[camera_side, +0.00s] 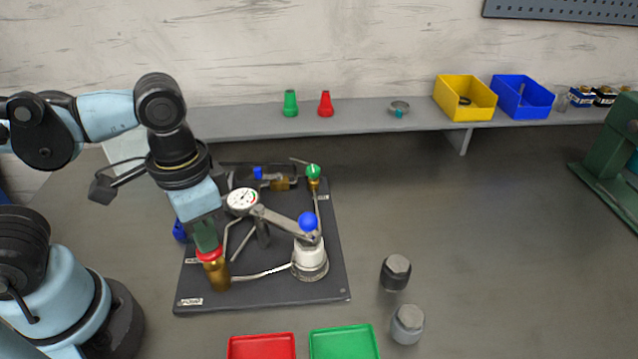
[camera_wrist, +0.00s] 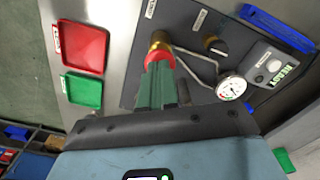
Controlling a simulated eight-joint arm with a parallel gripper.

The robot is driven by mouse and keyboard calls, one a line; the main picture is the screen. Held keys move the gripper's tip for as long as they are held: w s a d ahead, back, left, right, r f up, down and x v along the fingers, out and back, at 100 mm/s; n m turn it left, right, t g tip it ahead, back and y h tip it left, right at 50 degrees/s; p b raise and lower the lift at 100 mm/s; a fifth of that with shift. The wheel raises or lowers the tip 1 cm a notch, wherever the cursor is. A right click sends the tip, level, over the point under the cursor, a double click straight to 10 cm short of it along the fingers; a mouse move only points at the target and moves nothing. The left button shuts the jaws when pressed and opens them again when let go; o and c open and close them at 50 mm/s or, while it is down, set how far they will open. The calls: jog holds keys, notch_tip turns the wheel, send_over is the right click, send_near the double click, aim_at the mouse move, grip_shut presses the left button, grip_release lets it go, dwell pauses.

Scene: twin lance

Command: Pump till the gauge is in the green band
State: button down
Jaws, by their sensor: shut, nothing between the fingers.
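The gauge (camera_side: 241,201) is a round white dial on the dark board; it also shows in the wrist view (camera_wrist: 231,88). Its needle is too small to read against the coloured marks. My gripper (camera_side: 208,247) points down, shut and empty, at a brass fitting (camera_side: 217,275) with a red ring (camera_side: 210,255). In the wrist view my green fingers (camera_wrist: 157,80) meet the red ring; whether they touch is unclear.
A green-knobbed brass valve (camera_side: 313,173) stands at the board's back. Two grey capped cylinders (camera_side: 396,272) (camera_side: 407,324) stand right of the board. A red tray (camera_side: 262,347) and a green tray (camera_side: 344,343) lie in front.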

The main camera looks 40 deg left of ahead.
jog(key=shift+f, duration=0.7)
jog(key=shift+r, duration=2.3)
notch_tip(320, 180, up, 6)
jog(key=shift+f, duration=3.3)
jog(key=shift+f, duration=0.1)
jog(key=shift+f, duration=1.9)
jog(key=shift+r, duration=2.3)
